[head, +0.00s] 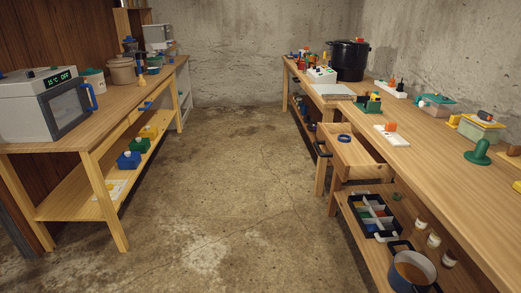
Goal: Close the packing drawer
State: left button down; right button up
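A wooden drawer (350,155) stands pulled out from under the right-hand workbench (420,160), into the aisle. A dark handle (321,149) is on its aisle-side front. I take this open drawer for the packing drawer, but no label shows. A blue ring (344,138) shows at the drawer's far side; I cannot tell whether it lies in it or on its edge. Neither my left nor my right gripper is in view.
The concrete floor (215,180) between the benches is clear. Under the right bench, a shelf holds a divided black crate (376,216), several small jars and a blue pot (410,272). The left bench (110,110) carries a toaster-oven-like appliance (50,103).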

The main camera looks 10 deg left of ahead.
aim_at(357, 158)
jog(key=u, duration=0.35)
jog(key=i, duration=0.85)
jog(key=z, duration=0.85)
jog(key=i, duration=0.65)
jog(key=z, duration=0.75)
